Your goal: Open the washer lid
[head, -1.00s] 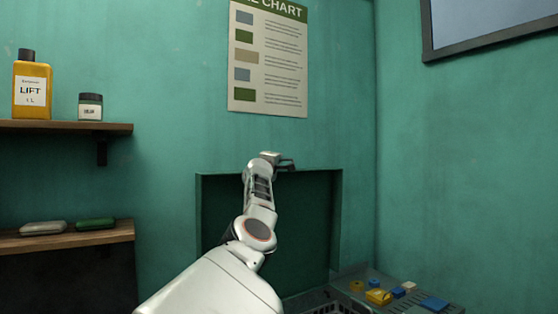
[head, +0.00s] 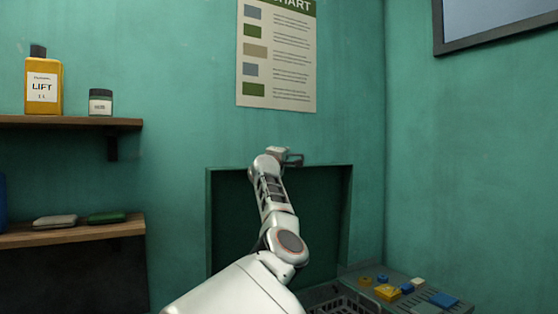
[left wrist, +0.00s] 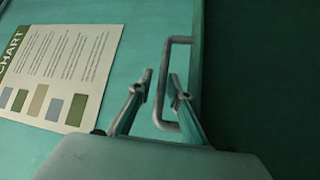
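My left gripper (head: 290,155) is at the top edge of a dark green rectangular panel or recess (head: 325,210) in the teal wall. In the left wrist view its two fingers (left wrist: 161,78) are spread apart. A grey U-shaped handle (left wrist: 165,60) stands at the edge of a teal surface (left wrist: 140,30), with its long bar in line with the gap between the fingertips. I cannot tell whether the fingers touch it. No part is clearly recognisable as the washer lid. My right gripper is not in view.
Wall shelves (head: 75,122) on the left hold a yellow bottle (head: 42,85) and a jar (head: 100,102). A grey tray or bench (head: 405,305) with small blue and yellow items is at the lower right. A chart (head: 277,60) hangs above the gripper.

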